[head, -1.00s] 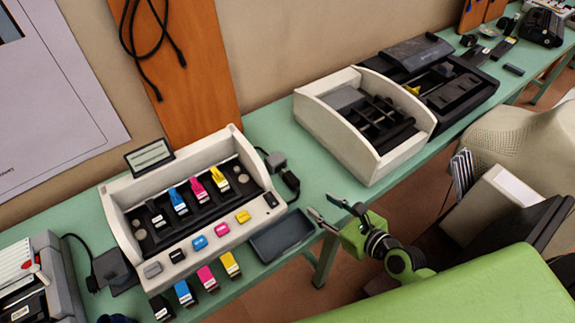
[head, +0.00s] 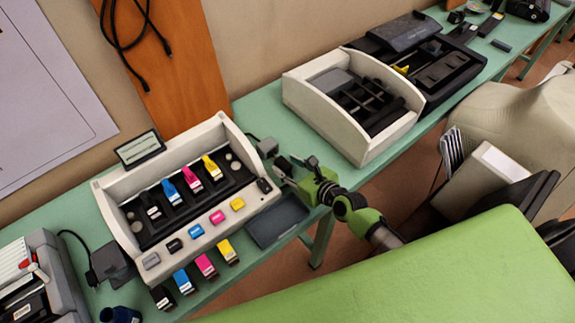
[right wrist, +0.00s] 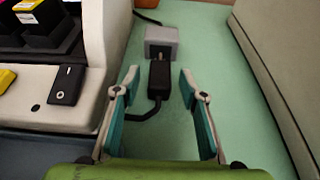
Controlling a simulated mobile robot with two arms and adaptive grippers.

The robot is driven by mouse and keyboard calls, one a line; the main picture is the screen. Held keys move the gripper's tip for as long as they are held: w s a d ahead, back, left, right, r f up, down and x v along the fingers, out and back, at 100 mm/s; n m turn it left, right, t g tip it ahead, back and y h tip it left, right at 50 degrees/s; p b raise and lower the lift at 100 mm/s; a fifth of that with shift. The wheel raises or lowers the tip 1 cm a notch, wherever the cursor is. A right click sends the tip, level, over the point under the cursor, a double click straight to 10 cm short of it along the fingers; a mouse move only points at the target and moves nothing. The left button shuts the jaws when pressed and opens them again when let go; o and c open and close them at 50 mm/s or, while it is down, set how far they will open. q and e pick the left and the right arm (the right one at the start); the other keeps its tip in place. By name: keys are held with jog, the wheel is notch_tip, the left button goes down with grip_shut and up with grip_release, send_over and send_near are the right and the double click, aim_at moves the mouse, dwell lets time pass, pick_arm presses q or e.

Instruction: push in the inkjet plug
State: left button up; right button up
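The black inkjet plug (right wrist: 159,78) lies on the green bench, in line with a grey socket block (right wrist: 161,42). Its metal prongs show in a small gap between plug body and block. The socket block (head: 268,146) also shows in the head view, right of the white inkjet printer (head: 107,213); there my gripper largely hides the plug. My right gripper (right wrist: 158,80) is open, with one finger on each side of the plug and clear gaps to both. In the head view my right gripper (head: 294,168) reaches over the bench edge. My left gripper is not in view.
The printer's wall stands close left of the right gripper. A second white and black printer (head: 350,110) stands to the right. A dark tray (head: 277,222) lies at the bench's front edge. Several colour cartridges (head: 205,266) stand before the printer. The plug's cable curves left.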

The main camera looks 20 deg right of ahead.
aim_at(280, 159)
jog(key=shift+w+a+f, duration=0.1)
jog(key=shift+w, duration=0.2)
grip_shut()
jog(key=shift+w+a, duration=0.3)
jog(key=shift+w, duration=0.45)
jog(key=shift+w+a, duration=0.25)
jog(key=shift+w, duration=0.5)
jog(key=shift+c, duration=1)
grip_release()
jog(key=shift+o, duration=1)
jog(key=shift+w+a, duration=0.1)
jog(key=shift+w, duration=0.1)
